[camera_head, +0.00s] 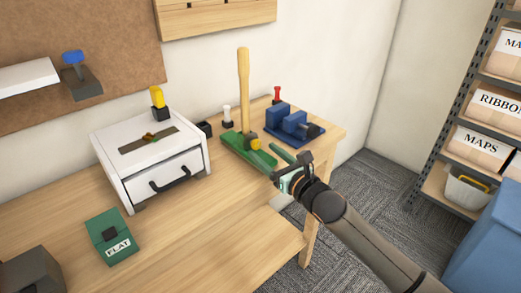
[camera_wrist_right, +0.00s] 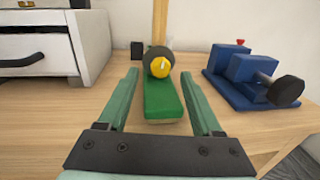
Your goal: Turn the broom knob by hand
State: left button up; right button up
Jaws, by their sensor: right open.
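The broom stands with its green base (camera_head: 248,154) on the workbench and its wooden handle (camera_head: 243,80) upright. A round yellow knob (camera_head: 255,144) is on the near side of the base. In the right wrist view the yellow knob (camera_wrist_right: 160,67) has a pale mark on its face and a dark round part behind it. My right gripper (camera_head: 268,159) is open and empty, in front of the knob. Its green fingers (camera_wrist_right: 160,80) lie either side of the green base, with the knob between and beyond their tips. My left gripper is out of view.
A blue vise-like device (camera_head: 292,124) stands right of the broom, near the bench's edge. A white drawer box (camera_head: 185,160) stands left. A green block marked FLAT (camera_head: 111,237) lies front left. The bench (camera_head: 200,240) is clear in front of the broom. Shelves stand far right.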

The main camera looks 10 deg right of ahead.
aim_at(254, 143)
jog(key=shift+x, duration=1.45)
grip_shut()
